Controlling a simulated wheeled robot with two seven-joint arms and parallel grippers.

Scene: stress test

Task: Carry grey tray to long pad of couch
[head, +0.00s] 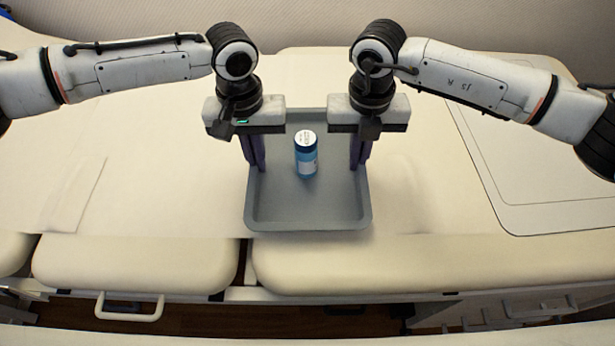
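The grey tray (308,222) is in the middle of the head view, level, with a blue bottle with a white cap (306,160) standing upright in it. My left gripper (256,165) is at the tray's left rim and my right gripper (358,165) is at its right rim. The dark purple fingers of each look closed on the rim, though their tips are partly hidden. The cream couch (150,170) spreads under and around the tray. A long cream pad (430,265) runs along its front right. I cannot tell whether the tray touches the couch.
A shorter cream pad (135,265) lies at the front left, with a gap between it and the long pad. A white handle (130,306) sticks out below it. A flat rounded panel (550,170) lies at the right. The couch surface left of the tray is clear.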

